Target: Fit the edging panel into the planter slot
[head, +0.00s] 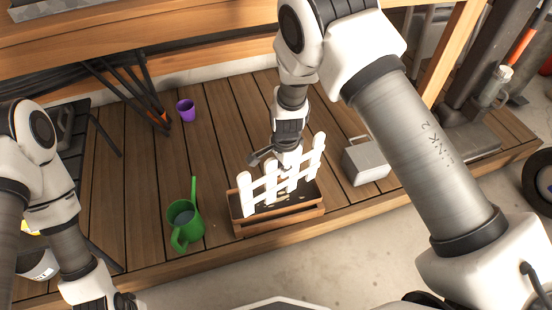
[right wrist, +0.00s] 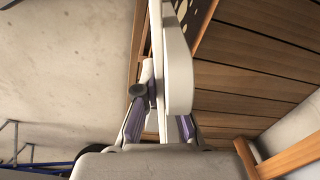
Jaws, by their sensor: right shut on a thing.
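The edging panel (head: 270,186) is a white picket fence piece, standing roughly upright over the planter (head: 281,224), a low wooden box with dark filling. The panel's line looks turned somewhat from the planter's front edge. I cannot tell whether its lower edge is in the slot; the slot is not clearly visible. My right gripper (head: 277,157) is above the planter, shut on the panel. In the right wrist view the white panel (right wrist: 178,75) stands between the fingers (right wrist: 161,118).
A green watering can (head: 184,222) stands left of the planter. A grey box with a handle (head: 365,162) stands to its right. A purple cup (head: 186,111) is farther back. The wooden deck is clear between cup and planter.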

